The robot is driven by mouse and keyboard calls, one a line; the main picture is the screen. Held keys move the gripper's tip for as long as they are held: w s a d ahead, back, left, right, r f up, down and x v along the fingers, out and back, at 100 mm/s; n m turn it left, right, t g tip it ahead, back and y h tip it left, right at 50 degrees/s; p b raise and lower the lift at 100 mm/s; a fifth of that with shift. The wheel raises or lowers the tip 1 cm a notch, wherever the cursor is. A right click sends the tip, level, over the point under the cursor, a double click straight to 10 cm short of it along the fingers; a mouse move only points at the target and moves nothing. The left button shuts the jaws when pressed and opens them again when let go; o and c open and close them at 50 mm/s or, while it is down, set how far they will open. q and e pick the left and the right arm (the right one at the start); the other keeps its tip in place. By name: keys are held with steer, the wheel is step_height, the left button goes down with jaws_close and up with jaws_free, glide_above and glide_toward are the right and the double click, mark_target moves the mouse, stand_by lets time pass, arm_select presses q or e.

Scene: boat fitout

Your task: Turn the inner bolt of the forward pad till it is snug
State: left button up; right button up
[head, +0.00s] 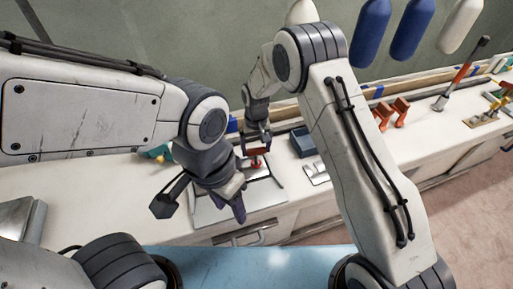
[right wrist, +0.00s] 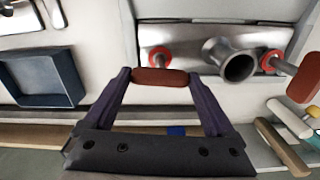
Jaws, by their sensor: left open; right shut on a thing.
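A metal pad (right wrist: 205,40) with a flared pipe (right wrist: 238,60) lies on the white counter in the right wrist view. Two bolts with red collars (right wrist: 160,56) flank the pipe. The right-hand bolt has a rod ending in a red-brown grip (right wrist: 303,86). My right gripper (right wrist: 160,78) is shut on a red-brown handle in line with the left-hand bolt; the handle hides part of that bolt. In the head view my right gripper (head: 257,148) is over the counter. My left gripper (head: 234,200) is open, nearer and lower, by the counter's front edge. It partly hides the pad area.
A blue tray (right wrist: 40,78) is beside the pad; it also shows in the head view (head: 303,141). Orange brackets (head: 391,112) and a red-handled tool (head: 460,74) are farther right. Pale and brown pieces (right wrist: 288,140) lie at lower right in the wrist view. Blue and white fenders (head: 370,30) hang behind.

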steer(key=shift+w+r+m, duration=0.25)
steer(key=shift+r+m, duration=0.05)
steer(key=shift+m, duration=0.1)
steer(key=o, duration=1.1)
steer(key=shift+c, duration=0.2)
steer(key=shift+s+f, duration=0.1)
step_height(320, 180, up, 10)
steer(key=b, duration=0.1)
steer(key=shift+r, duration=0.25)
